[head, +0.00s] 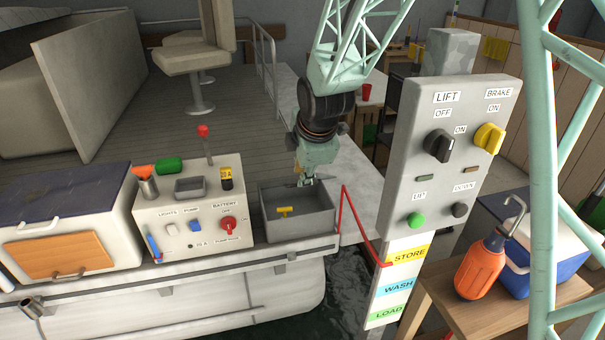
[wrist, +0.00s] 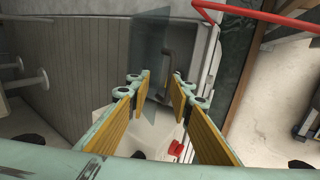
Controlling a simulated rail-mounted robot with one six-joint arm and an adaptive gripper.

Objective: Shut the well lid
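The well (head: 268,223) is a grey open-topped box at the deck edge, right of the control console. A yellow T-shaped piece (head: 285,211) shows inside it. In the wrist view, a thin bluish see-through panel (wrist: 150,35) stands near the well; it may be the raised lid, but I cannot tell for sure. No lid covers the well. My gripper (head: 307,181) points down at the well's back side in the head view. In the wrist view its yellow-padded fingers (wrist: 162,76) are apart with nothing clearly held between them; the panel lies beyond or beside the left finger.
The console (head: 190,213) with a red battery switch (head: 228,225) and a joystick stands left of the well. A red rail (head: 354,222) and the lift control panel (head: 452,165) are at its right. Open deck (head: 195,140) lies behind, with a seat (head: 192,60).

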